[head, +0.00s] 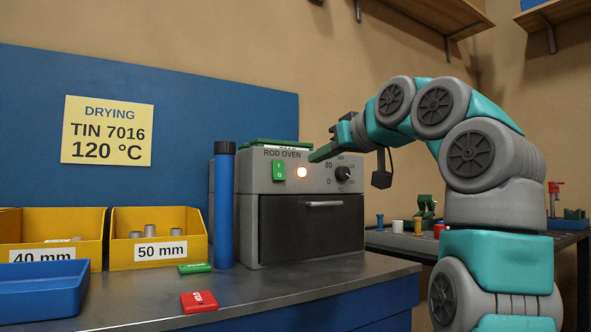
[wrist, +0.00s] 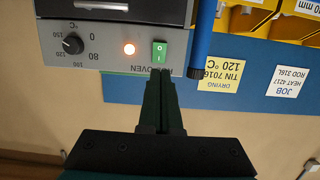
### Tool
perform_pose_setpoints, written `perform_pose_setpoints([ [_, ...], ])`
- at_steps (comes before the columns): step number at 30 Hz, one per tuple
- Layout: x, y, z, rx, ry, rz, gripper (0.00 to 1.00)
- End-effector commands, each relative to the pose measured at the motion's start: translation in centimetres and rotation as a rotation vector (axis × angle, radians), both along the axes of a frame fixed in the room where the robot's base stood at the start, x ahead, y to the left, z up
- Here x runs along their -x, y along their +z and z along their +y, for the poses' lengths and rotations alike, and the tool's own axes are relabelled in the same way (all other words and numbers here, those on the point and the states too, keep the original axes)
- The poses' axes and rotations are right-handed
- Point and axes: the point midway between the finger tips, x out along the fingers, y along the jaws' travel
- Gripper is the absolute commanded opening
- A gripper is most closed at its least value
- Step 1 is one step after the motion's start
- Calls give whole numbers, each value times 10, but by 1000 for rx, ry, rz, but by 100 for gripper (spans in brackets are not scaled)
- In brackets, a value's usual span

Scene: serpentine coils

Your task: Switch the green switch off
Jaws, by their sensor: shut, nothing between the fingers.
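The green switch (head: 278,171) is a rocker on the left of the rod oven's grey front panel. It also shows in the wrist view (wrist: 159,52), just beyond my fingertips. The round lamp (head: 302,172) right of it glows orange-white. My gripper (head: 312,157) is shut and empty, its fingers pointing left toward the oven's upper front. In the wrist view my closed fingers (wrist: 160,72) end just short of the switch in the picture; I cannot tell whether they touch the panel. The switch face is not covered by my gripper in either view.
The rod oven (head: 250,235) stands on a grey bench (head: 330,280), with a black dial (head: 343,173) on its right. A tall blue tube (head: 224,205) stands close to its left. Yellow bins (head: 190,221), a blue tray (head: 40,300), and green (head: 195,268) and red (head: 199,301) tags are further left.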

Motion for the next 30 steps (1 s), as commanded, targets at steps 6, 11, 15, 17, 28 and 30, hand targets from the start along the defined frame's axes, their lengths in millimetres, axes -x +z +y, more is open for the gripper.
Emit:
perform_pose_setpoints([
  [6, -23, -4, 15, -1, 0, 1, 0],
  [11, -48, -9, 33, 1, 1, 2, 0],
  [15, -71, -16, 48, 1, 1, 5, 0],
  [17, -81, -19, 53, 1, -1, 7, 0],
  [28, -110, -26, 74, 0, -1, 0, 0],
  [30, -111, -26, 75, 0, -1, -1, 0],
])
